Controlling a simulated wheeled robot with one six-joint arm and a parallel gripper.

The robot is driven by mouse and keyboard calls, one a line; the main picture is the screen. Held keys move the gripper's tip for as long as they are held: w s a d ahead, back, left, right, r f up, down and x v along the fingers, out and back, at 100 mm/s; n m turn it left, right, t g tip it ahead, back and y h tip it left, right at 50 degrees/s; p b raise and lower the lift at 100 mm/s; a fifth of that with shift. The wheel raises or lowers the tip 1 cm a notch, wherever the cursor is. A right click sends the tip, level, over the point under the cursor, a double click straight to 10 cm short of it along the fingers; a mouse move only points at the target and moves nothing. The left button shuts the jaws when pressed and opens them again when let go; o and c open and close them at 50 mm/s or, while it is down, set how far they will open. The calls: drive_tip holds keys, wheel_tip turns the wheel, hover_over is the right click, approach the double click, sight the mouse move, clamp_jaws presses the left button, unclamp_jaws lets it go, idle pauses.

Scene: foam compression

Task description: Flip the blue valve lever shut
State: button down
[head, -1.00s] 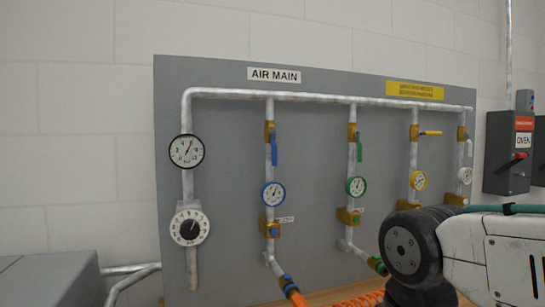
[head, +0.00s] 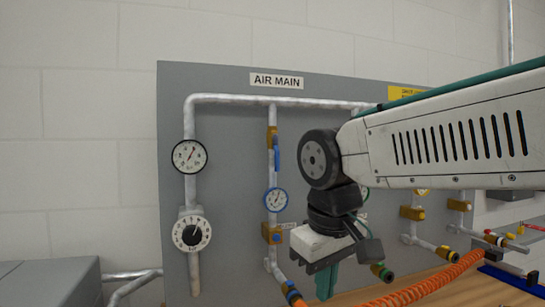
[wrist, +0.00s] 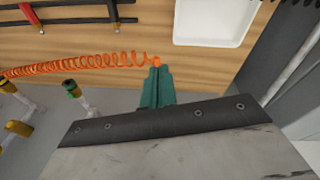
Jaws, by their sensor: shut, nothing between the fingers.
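The blue valve lever (head: 276,154) is on the second pipe from the left, above the blue-rimmed gauge (head: 275,199). It hangs down in line with the pipe, below a brass valve body (head: 271,133). My gripper (head: 328,284) points down, lower and to the right of the lever and clear of it. Its teal fingers are shut and empty. In the wrist view my gripper (wrist: 157,88) is over the wooden bench, and the blue lever is not in that view. My arm hides the green and yellow levers in the head view.
The grey panel (head: 230,240) carries the pipes, a black-rimmed gauge (head: 189,155) and a white dial (head: 191,232). An orange coiled hose (head: 430,280) lies along the wooden bench (wrist: 120,55). A white tray (wrist: 215,22) sits on the bench. The panel's left side is unobstructed.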

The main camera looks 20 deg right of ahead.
sight(277, 160)
drive_tip(key=w+a+r+n+t, duration=0.1)
drive_tip(key=w+a+r, duration=0.1)
drive_tip(key=w+r, duration=0.3)
drive_tip(key=w+a+r+t+h, duration=0.1)
drive_tip(key=w+r, duration=0.5)
drive_tip(key=r, duration=0.6)
drive_tip(key=w+a+r+n+t, duration=0.1)
drive_tip(key=w+a+r+t, duration=0.2)
drive_tip(key=r, duration=0.6)
drive_tip(key=shift+w+r+n+h, duration=0.3)
drive_tip(key=shift+w, duration=0.95)
drive_tip(key=w+d+f, duration=0.5)
drive_tip(key=w+f, duration=0.3)
